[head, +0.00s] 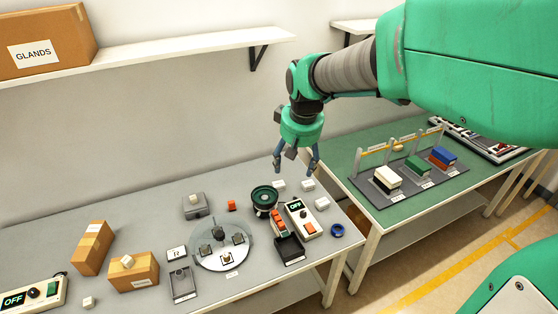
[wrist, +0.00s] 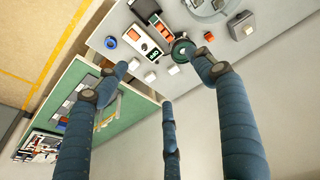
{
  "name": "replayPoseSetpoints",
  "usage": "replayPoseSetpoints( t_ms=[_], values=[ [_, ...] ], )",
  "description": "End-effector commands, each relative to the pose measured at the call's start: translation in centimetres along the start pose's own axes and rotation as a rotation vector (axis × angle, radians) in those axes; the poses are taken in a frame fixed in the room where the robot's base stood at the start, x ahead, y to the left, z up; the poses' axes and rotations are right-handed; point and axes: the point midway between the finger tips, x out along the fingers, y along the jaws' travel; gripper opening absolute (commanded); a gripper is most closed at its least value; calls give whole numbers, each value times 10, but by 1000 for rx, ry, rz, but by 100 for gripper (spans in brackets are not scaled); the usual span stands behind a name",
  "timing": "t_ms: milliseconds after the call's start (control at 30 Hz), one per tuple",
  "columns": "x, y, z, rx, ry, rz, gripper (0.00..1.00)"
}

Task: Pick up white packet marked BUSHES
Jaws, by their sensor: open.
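Three small white packets lie at the back right of the grey table: one behind the green bowl (head: 279,185), one to its right (head: 308,185), and one nearer the front (head: 322,203). The marks on them are too small to read, so I cannot tell which says BUSHES. They also show in the wrist view as a left packet (wrist: 134,65), a middle packet (wrist: 150,77) and a right packet (wrist: 173,70). My gripper (head: 296,163) is open and empty, raised above them. Its three blue fingers (wrist: 164,78) spread around them in the wrist view.
The green bowl feeder (head: 264,198), a control box reading OFF (head: 300,217) and a blue ring (head: 337,230) are close by. A dark tray (head: 289,250) stands in front. The wall is just behind; a green table (head: 387,203) with racks is to the right. A shelf (head: 150,48) is above left.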

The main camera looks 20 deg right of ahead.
Motion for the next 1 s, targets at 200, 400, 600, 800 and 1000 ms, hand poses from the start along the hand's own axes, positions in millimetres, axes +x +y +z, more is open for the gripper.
replayPoseSetpoints(
  t_ms=[200, 400, 600, 800, 1000],
  values=[
    [37, 31, -33, -4, -44, 0, 69],
    [74, 60, -57, -9, -78, -2, 69],
    [116, 90, -76, -12, -115, -7, 69],
    [162, 121, -89, -16, -148, -14, 69],
    [212, 152, -96, -19, -182, -23, 69]
  ],
)
